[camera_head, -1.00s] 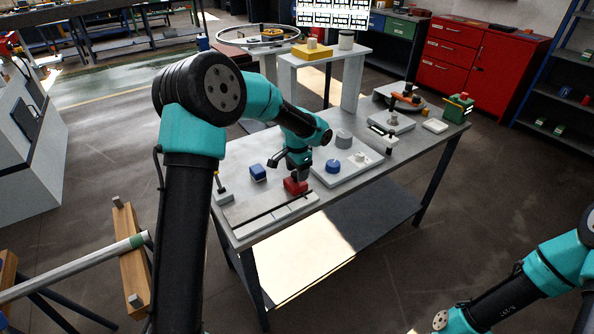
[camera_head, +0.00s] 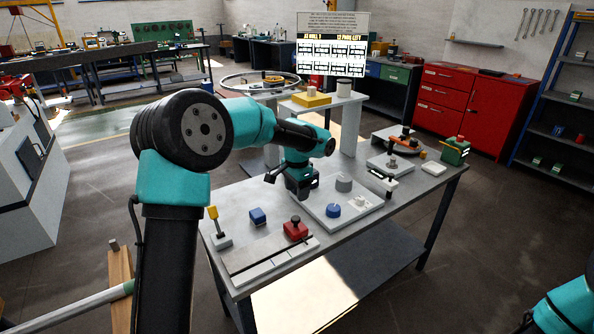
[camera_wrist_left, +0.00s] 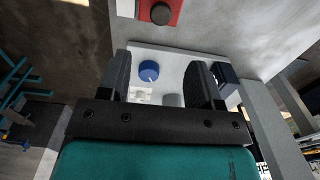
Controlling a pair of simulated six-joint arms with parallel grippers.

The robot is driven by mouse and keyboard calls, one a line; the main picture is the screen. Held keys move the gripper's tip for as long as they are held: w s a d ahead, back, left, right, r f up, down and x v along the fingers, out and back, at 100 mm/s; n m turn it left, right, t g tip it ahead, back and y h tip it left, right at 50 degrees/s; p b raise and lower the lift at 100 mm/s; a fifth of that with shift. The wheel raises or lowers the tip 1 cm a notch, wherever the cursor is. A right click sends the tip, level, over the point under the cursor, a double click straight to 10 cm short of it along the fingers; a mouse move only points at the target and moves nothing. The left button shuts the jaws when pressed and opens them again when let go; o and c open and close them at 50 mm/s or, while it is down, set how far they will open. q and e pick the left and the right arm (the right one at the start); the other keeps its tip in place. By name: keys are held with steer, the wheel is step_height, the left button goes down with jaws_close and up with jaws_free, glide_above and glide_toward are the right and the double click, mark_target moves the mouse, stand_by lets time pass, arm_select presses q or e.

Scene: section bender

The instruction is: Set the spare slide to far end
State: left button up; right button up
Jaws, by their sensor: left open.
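A red block with a dark knob (camera_head: 295,229) sits near the right end of a pale strip with a dark slot (camera_head: 270,258), along the table's front edge. In the left wrist view the red block (camera_wrist_left: 172,12) shows at the top edge, beyond my fingers. My left gripper (camera_head: 301,186) is open and stands behind the red block, apart from it, near the pale panel's left side. My right gripper is out of view; only part of that arm shows at lower right.
The pale panel (camera_head: 345,215) carries a blue knob (camera_head: 333,211) and a grey cylinder (camera_head: 344,183). A green device (camera_head: 456,150) stands at the table's far right.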

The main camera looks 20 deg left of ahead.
arm_select(q)
step_height(320, 180, up, 7)
stand_by(0.3)
steer(key=shift+f, duration=0.1)
